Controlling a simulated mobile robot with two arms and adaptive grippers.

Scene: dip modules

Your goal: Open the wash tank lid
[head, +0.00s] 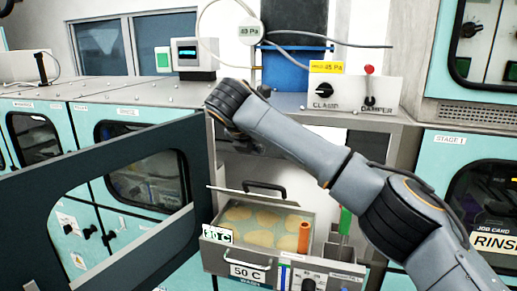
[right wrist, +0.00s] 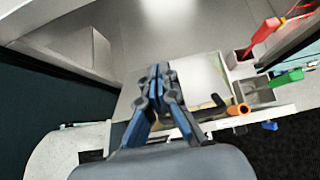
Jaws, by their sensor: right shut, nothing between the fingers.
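The wash tank (head: 241,262), a grey box with a "50 C" label, stands low in the middle of the head view. Several pale yellow discs show inside it, so its top is at least partly uncovered. A thin grey panel with a black handle (head: 265,187) sits at its back edge; I take this for the lid, but its exact angle is unclear. My right gripper (head: 243,140) is above and behind the tank, apart from the handle, its fingers mostly hidden by my wrist. In the right wrist view its blue-grey fingers (right wrist: 158,82) are together and empty, over a pale panel. My left gripper is out of view.
An open dark door with a window (head: 130,150) stands at the left. A control box with a red-tipped damper lever (head: 369,84) sits on the ledge above. An orange cylinder (head: 304,237) and a green piece (head: 345,221) stand at the tank's right.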

